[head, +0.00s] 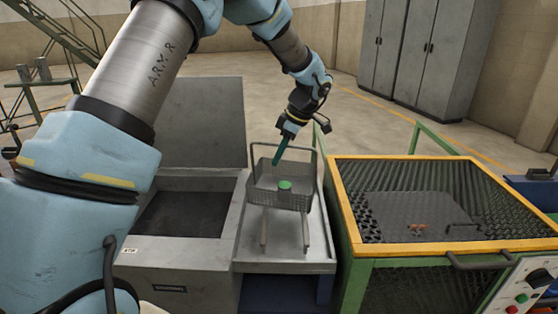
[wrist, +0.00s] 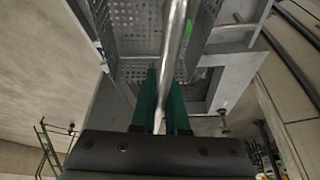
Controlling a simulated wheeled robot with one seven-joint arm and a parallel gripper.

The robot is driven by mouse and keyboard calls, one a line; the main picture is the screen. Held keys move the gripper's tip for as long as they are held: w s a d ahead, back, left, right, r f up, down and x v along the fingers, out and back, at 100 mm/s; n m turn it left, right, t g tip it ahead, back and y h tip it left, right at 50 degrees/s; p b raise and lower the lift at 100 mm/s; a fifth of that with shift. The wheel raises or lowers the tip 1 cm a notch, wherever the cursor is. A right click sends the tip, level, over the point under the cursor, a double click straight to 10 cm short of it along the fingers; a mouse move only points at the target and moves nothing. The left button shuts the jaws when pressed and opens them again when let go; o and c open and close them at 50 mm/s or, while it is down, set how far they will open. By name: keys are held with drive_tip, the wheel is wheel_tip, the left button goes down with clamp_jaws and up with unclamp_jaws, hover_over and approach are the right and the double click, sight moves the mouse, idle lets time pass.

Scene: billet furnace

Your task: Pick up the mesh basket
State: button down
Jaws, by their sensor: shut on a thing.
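The mesh basket (head: 298,202) is a grey perforated box with a tall loop handle, over two rails on a grey bench in the head view. A green round piece (head: 285,184) shows in it. My gripper (head: 278,157) is at the top of the handle, its green fingers pointing down. In the wrist view my gripper (wrist: 165,85) is shut on the handle bar (wrist: 176,35), which runs between the fingers. The basket's perforated wall (wrist: 140,30) shows beyond. I cannot tell whether the basket rests on the rails or hangs just above them.
A grey open-lidded box (head: 165,250) with a dark inside stands left of the basket. A green-framed mesh cage (head: 345,235) with a yellow rim stands close on the right. Grey cabinets (head: 425,50) stand at the back. Floor behind the bench is clear.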

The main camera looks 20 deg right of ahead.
drive_tip(key=shift+s+r+b, duration=0.1)
drive_tip(key=shift+r+b, duration=0.65)
drive_tip(key=shift+r, duration=0.6)
drive_tip(key=s+a+b, duration=0.3)
drive_tip(key=s+b, duration=0.1)
drive_tip(key=s, duration=0.4)
drive_tip(key=s+a+b, duration=0.3)
drive_tip(key=s+a, duration=0.1)
drive_tip(key=s, duration=0.4)
drive_tip(key=shift+a+b, duration=0.25)
drive_tip(key=shift+b, duration=0.1)
